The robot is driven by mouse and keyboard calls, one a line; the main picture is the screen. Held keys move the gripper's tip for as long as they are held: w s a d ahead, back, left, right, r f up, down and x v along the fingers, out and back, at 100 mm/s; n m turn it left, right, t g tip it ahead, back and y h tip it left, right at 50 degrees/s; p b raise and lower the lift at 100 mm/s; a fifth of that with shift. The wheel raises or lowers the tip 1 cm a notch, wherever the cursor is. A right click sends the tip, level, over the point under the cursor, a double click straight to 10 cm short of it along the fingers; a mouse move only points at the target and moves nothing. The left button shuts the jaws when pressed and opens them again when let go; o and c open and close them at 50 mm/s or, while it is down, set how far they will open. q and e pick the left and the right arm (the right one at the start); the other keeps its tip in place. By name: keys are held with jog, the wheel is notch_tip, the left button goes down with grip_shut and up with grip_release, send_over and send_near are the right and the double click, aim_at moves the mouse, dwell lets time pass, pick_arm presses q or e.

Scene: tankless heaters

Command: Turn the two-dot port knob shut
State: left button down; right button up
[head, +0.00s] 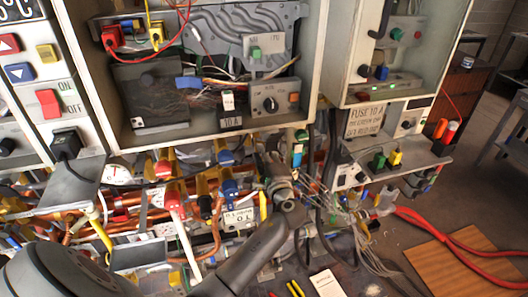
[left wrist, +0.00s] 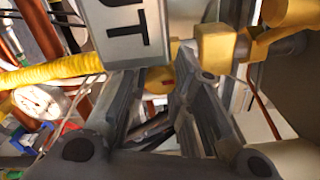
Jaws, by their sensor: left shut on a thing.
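My left arm comes in from the lower left of the head view, and its gripper (head: 275,172) is up against the pipework below the heater cabinet. In the left wrist view the two dark fingers (left wrist: 160,88) reach in on either side of a small yellow-orange port knob (left wrist: 159,79) with a reddish spot. The gripper is shut on it, and the fingers hide much of it. I cannot make out dot marks on it. In the head view the gripper covers this knob. My right gripper is in neither view.
Yellow valve fittings (left wrist: 216,50), a white label plate (left wrist: 125,32) and a yellow corrugated hose (left wrist: 50,74) crowd close around the fingers. Loose cables (head: 345,205) hang right of the gripper. A thick red hose (head: 440,225) crosses a wooden board (head: 460,258) at the lower right.

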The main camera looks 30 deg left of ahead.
pick_arm(q)
jog(key=shift+m, duration=0.5)
jog(key=c, duration=1.3)
grip_release()
jog(key=shift+w+d, duration=0.1)
jog(key=shift+o, duration=0.2)
jog(key=v, duration=1.2)
